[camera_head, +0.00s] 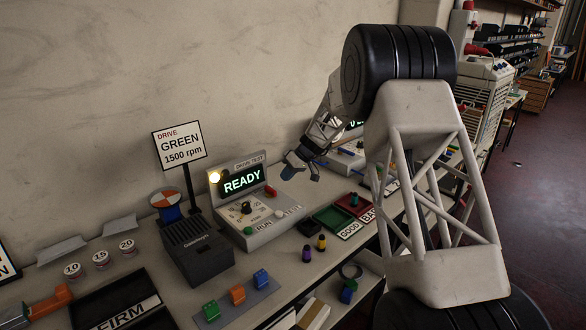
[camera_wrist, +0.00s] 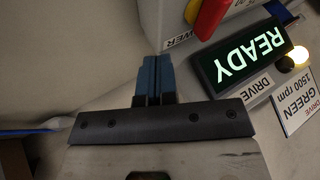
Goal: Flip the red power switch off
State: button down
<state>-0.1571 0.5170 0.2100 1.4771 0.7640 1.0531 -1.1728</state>
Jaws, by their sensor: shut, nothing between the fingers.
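The red power switch (camera_wrist: 210,16) shows at the top of the wrist view, cut off by the frame edge. It is a red lever on a yellow backing on the side of the grey drive test box, beside a partly hidden "POWER" label (camera_wrist: 182,38). In the head view a small red part (camera_head: 271,191) shows at the box's right side, and it seems to be this switch. My gripper (camera_wrist: 153,72) has its blue fingers together, empty, to the lower left of the switch and apart from it. In the head view my gripper (camera_head: 289,171) is above and right of the box.
The box's display (camera_head: 242,180) reads READY and its lamp (camera_head: 215,177) glows. A drive sign (camera_head: 180,145) stands behind. In front are a dark case (camera_head: 197,250), green and red trays (camera_head: 332,218), and small knobs. The wall is close behind.

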aim_at(278, 189)
jog(key=x, duration=0.2)
jog(key=shift+s+a+f, duration=0.15)
jog(key=shift+a+f, duration=0.05)
jog(key=shift+a, duration=0.1)
jog(key=shift+s+a+r, duration=0.15)
jog(key=shift+s+a, duration=0.55)
jog(key=shift+s, duration=0.1)
jog(key=shift+s+a, duration=0.5)
jog(key=shift+w+a+n+g, duration=0.1)
jog(key=shift+a+n+g, duration=0.2)
jog(key=shift+n+g, duration=0.55)
jog(key=shift+a+n+g+h, duration=0.3)
jog(key=shift+n+g+h, duration=0.25)
jog(key=shift+n, duration=0.8)
jog(key=shift+a, duration=0.25)
